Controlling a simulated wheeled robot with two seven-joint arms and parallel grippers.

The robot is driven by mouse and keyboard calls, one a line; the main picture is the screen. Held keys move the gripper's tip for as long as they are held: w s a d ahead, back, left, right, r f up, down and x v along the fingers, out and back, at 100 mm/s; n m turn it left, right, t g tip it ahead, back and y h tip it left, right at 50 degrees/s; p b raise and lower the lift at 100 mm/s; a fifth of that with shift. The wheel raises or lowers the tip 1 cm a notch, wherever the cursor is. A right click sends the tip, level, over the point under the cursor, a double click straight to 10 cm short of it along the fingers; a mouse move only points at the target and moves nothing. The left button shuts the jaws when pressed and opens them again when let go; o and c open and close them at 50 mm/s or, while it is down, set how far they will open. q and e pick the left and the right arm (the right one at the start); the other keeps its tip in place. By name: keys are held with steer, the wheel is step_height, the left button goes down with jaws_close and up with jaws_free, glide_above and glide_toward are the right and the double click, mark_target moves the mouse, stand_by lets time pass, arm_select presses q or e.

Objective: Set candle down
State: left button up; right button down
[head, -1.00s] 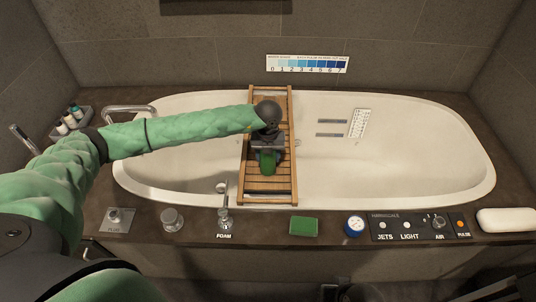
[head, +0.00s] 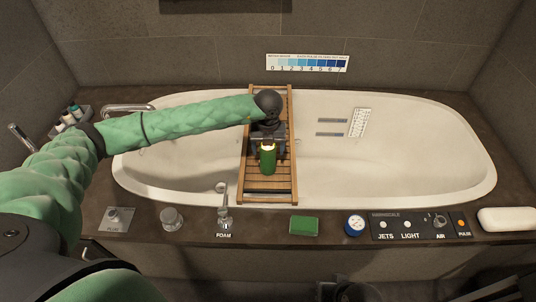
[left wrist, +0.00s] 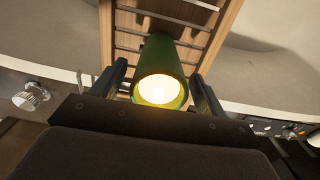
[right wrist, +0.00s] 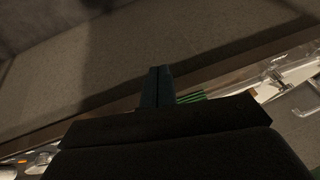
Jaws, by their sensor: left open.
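The green candle (head: 267,162) stands on the wooden bath tray (head: 255,185) across the tub, and its top glows. It also shows in the left wrist view (left wrist: 160,62), with its bright top facing the camera. My left gripper (head: 267,139) is open at the candle, on its far side in the head view. In the left wrist view the left gripper's fingers (left wrist: 160,85) stand apart on either side of the candle, with a gap visible. My right gripper (right wrist: 160,80) has its fingers together with nothing seen between them, in the right wrist view.
The white bathtub (head: 400,170) lies around and below the tray. Along the front ledge are a foam tap (head: 225,212), a green block (head: 304,226), a blue-rimmed dial (head: 354,226), a control panel (head: 420,226) and a white bar (head: 508,219). Small bottles (head: 70,119) stand at left.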

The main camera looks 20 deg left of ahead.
arm_select(q)
step_height(320, 180, up, 7)
steer(key=shift+r+b, duration=0.2)
steer(key=shift+b, duration=0.4)
steer(key=shift+r, duration=0.7)
arm_select(e)
steer(key=shift+t, duration=0.3)
steer(key=shift+w+a+f, duration=0.1)
steer(key=shift+a+f, duration=0.2)
steer(key=shift+f, duration=0.55)
steer(key=shift+w+a+f, duration=0.1)
steer(key=shift+a+f, duration=0.2)
steer(key=shift+f, duration=0.6)
steer(key=shift+w+a+f, duration=0.1)
steer(key=shift+a+f, duration=0.2)
steer(key=shift+f, duration=0.55)
steer(key=shift+d, duration=0.1)
